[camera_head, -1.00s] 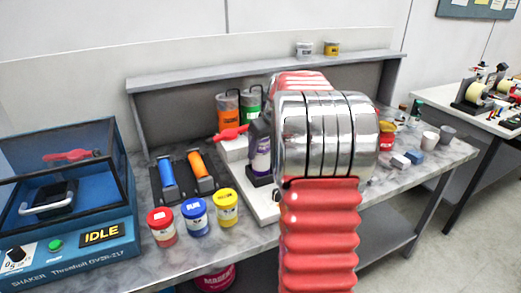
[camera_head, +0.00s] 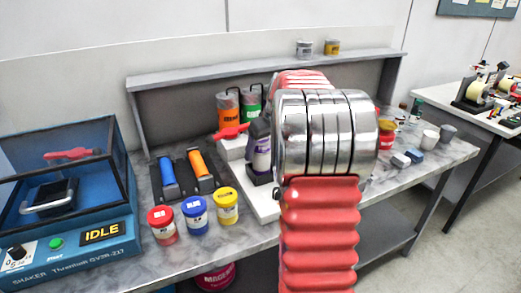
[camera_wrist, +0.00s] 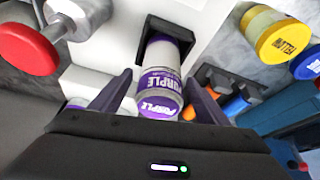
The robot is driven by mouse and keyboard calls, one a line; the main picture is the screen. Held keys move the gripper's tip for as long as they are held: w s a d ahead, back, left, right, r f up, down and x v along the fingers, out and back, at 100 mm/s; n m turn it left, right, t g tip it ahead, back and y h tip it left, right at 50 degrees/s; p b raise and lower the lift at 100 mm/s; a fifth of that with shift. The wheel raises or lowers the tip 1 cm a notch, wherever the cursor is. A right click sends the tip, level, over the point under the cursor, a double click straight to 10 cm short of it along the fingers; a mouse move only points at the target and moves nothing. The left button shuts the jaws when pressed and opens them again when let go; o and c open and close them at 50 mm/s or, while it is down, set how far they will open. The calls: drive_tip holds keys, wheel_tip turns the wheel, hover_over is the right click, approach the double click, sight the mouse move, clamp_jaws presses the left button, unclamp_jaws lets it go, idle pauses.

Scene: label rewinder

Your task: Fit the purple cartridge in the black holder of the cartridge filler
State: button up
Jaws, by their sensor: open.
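The purple cartridge (camera_wrist: 160,75) has a white body with purple bands reading PURPLE. In the wrist view its far end sits within the black holder (camera_wrist: 166,27) of the white cartridge filler (camera_wrist: 112,32). My gripper (camera_wrist: 162,88) is open, with one dark finger on each side of the cartridge's near part and visible gaps beside it. In the head view the cartridge (camera_head: 262,153) stands upright over the black holder (camera_head: 260,178), partly behind my arm, which hides my fingertips. How deep the cartridge sits is not clear.
A red-handled lever (camera_head: 231,132) is beside the holder. Red, blue and yellow jars (camera_head: 227,206) stand in front. The shaker (camera_head: 70,200) is at far left.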

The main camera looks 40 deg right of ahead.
drive_tip(key=v, duration=1.3)
drive_tip(key=shift+r, duration=0.35)
drive_tip(key=s+a+f+m+g, duration=0.1)
drive_tip(key=s+a+f+m, duration=0.35)
drive_tip(key=a+f, duration=0.25)
drive_tip(key=s+a+f+n, duration=0.1)
drive_tip(key=s+a, duration=0.4)
drive_tip(key=a, duration=0.5)
drive_tip(key=s+a+f+n+t, duration=0.1)
drive_tip(key=s+a, duration=0.4)
drive_tip(key=a, duration=0.5)
drive_tip(key=s+a+f+n+t, duration=0.1)
drive_tip(key=s+a+n, duration=0.2)
drive_tip(key=a, duration=0.7)
drive_tip(key=shift+s, duration=1.1)
